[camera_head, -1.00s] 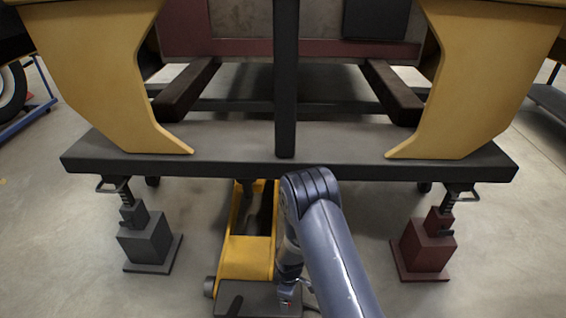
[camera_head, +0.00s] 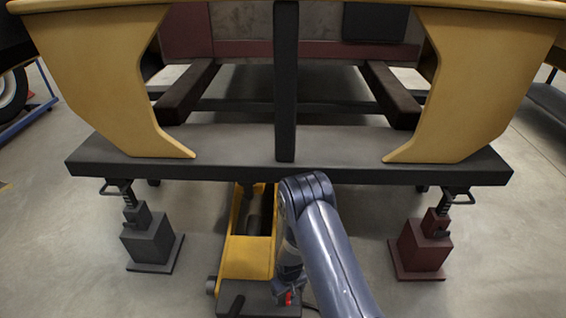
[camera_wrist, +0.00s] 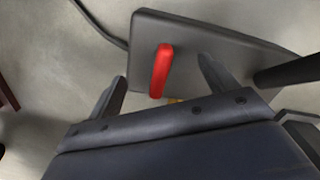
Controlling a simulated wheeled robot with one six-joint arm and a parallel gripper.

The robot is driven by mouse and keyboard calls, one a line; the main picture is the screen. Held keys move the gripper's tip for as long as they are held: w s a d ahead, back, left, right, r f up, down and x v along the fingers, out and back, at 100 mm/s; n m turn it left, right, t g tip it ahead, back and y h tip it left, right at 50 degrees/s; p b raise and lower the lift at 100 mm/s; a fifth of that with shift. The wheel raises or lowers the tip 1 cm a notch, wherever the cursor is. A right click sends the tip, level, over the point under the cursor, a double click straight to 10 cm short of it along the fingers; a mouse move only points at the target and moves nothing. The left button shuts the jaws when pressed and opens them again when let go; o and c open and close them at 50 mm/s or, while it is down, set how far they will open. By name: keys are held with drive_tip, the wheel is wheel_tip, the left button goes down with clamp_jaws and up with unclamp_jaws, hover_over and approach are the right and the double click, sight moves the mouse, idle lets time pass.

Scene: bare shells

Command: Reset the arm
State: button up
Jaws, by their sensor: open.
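My arm reaches down in front of the dark frame, and my gripper (camera_wrist: 160,92) is open, with its two fingers apart in the wrist view. A red handle (camera_wrist: 161,70) stands between and beyond the fingertips, not clasped. It also shows as a small red spot (camera_head: 289,298) beside my wrist in the head view. The handle is on a dark grey plate (camera_wrist: 205,40), which is the near end of a yellow floor jack (camera_head: 247,258). Part of the jack is hidden behind my arm.
A dark crossbeam (camera_head: 225,165) with yellow side brackets (camera_head: 105,80) spans the view above the jack. A grey stand (camera_head: 150,240) is at left and a dark red stand (camera_head: 420,248) at right. A black rod (camera_wrist: 285,70) rises at the plate's right. Concrete floor is open around the stands.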

drive_tip(key=m+p, duration=0.3)
drive_tip(key=m, duration=0.2)
drive_tip(key=shift+r, duration=0.15)
drive_tip(key=shift+r+m, duration=0.15)
drive_tip(key=shift+m, duration=0.25)
drive_tip(key=shift+r+p, duration=0.35)
drive_tip(key=shift+r, duration=0.65)
